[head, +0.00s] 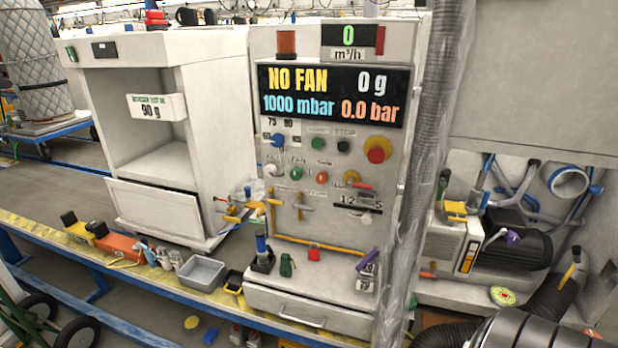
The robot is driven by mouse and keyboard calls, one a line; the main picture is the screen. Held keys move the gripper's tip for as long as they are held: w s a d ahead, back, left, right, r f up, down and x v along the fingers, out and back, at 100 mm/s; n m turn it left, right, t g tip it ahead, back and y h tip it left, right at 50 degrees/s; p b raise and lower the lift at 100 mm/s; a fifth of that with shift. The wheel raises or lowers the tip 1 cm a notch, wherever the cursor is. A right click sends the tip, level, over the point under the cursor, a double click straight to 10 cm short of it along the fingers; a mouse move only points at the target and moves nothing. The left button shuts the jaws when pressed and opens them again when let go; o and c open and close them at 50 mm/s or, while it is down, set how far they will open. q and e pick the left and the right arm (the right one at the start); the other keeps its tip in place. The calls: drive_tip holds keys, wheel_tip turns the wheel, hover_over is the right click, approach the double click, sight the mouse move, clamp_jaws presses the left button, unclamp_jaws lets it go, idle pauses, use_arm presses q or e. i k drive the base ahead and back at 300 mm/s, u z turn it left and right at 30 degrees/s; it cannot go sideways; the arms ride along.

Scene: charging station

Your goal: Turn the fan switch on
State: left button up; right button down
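The control panel (392,150) is a pale upright cabinet front in the middle of the head view. Its black display (333,95) reads NO FAN, 0 g, 1000 mbar and 0.0 bar. Below it are a blue knob (277,140), a green button (318,143), a black button (343,146) and a large red button on a yellow base (377,150). Lower sit a white knob (271,170), a green knob (296,173) and an orange-red one (322,177). Neither gripper shows.
A white cabinet (150,195) with an open shelf stands left of the panel. A wrapped ribbed hose (415,150) runs down its right side. Along the blue-framed bench edge lie a grey bin (202,272) and small tools. A drawer (310,308) is below the panel.

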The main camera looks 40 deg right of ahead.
sight(295, 174)
drive_tip(key=z, duration=2.15)
drive_tip(key=i, duration=0.6)
